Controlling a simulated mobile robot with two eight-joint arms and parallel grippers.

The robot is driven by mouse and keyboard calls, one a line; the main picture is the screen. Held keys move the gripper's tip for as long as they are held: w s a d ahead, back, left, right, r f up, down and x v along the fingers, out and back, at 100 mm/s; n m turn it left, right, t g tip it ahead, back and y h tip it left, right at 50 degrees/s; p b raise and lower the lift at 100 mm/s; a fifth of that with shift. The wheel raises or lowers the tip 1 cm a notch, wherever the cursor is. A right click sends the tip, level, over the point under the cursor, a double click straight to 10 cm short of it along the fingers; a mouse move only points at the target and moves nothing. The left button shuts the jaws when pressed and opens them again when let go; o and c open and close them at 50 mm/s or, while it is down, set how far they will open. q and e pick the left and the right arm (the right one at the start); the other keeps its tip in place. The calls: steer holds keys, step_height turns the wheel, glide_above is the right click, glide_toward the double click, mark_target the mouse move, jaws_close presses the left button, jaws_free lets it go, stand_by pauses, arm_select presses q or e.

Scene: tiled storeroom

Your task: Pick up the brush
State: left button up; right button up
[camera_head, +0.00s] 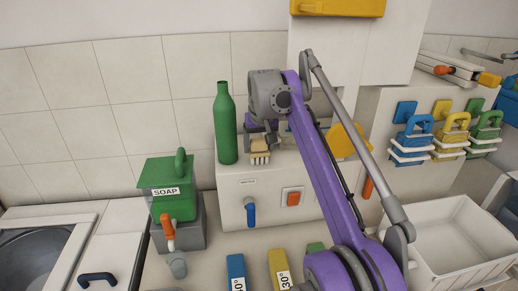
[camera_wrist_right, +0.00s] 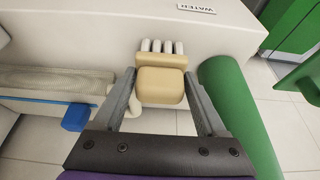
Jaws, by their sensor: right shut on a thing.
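The brush (camera_head: 260,152) has a tan body and pale bristles. It sits in front of the white box's upper edge, just right of the green bottle. In the wrist view the brush (camera_wrist_right: 160,84) lies between the two grey fingers, bristles toward the white box. My right gripper (camera_head: 262,136) is shut on the brush, with the purple arm reaching up from the lower right. It also shows in the wrist view (camera_wrist_right: 160,98). Whether the brush touches the box top, I cannot tell. My left gripper is not in view.
The green bottle (camera_head: 226,125) stands close left of the gripper. The white box (camera_head: 270,185) has a blue tap handle (camera_head: 250,213) and an orange switch (camera_head: 293,198). A green soap container (camera_head: 170,200) is at left; a white basin (camera_head: 455,245) is at right.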

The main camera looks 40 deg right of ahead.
mark_target(259, 140)
steer(key=shift+r, duration=0.1)
steer(key=shift+s+r, duration=0.15)
steer(key=shift+r, duration=0.1)
step_height(259, 140, up, 7)
steer(key=p, duration=0.2)
steer(key=shift+f+p, duration=0.1)
steer(key=shift+p, duration=0.2)
steer(key=shift+s+a+f+b, duration=0.45)
steer(key=shift+s+a+b, duration=0.15)
steer(key=shift+s, duration=0.25)
steer(key=s+a+b, duration=0.1)
steer(key=s+a, duration=0.3)
steer(key=s, duration=0.3)
steer(key=s+a+b, duration=0.1)
steer(key=s+a, duration=0.3)
steer(key=s, duration=0.4)
steer(key=shift+s+a+r, duration=0.2)
steer(key=shift+s, duration=0.1)
